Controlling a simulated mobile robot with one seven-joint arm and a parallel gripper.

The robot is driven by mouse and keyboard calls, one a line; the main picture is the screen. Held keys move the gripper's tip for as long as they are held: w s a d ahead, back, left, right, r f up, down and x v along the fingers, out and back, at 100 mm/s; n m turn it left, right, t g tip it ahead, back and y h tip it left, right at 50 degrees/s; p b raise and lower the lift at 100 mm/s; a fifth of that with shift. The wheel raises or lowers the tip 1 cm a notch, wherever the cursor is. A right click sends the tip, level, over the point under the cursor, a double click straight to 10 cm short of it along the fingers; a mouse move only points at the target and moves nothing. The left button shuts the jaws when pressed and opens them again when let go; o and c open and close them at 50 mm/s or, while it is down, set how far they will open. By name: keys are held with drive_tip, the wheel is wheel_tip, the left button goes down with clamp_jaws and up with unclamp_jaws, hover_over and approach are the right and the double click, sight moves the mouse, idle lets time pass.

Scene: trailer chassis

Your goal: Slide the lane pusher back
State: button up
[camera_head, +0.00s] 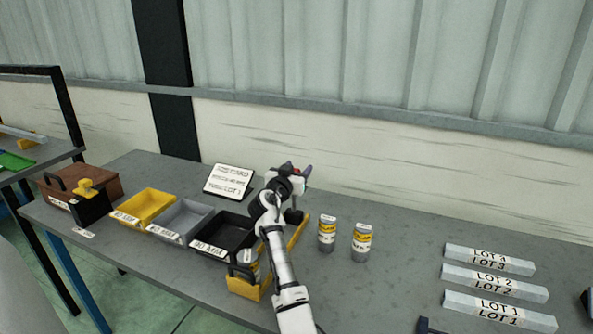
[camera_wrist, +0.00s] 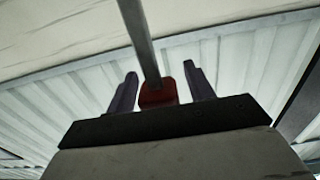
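My gripper (camera_head: 300,171) is at the far end of the yellow-sided lane (camera_head: 298,233), above the bench, with my arm covering much of the lane. In the wrist view my gripper (camera_wrist: 161,70) has its two dark fingers apart. A can (camera_head: 251,261) stands at the lane's near end.
Two yellow-labelled cans (camera_head: 327,233) (camera_head: 361,241) stand right of the lane. Yellow (camera_head: 128,216), grey (camera_head: 170,232) and black (camera_head: 211,256) bins stand left, before a sign card (camera_head: 229,182). Several LOT bars (camera_head: 490,308) lie at right. Bench between cans and bars is clear.

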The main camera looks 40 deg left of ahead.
drive_tip(key=shift+s, duration=0.1)
drive_tip(key=shift+s+d+f, duration=0.1)
drive_tip(key=shift+s, duration=0.4)
drive_tip(key=b+v, duration=0.4)
drive_tip(key=v, duration=0.8)
drive_tip(key=shift+s, duration=0.4)
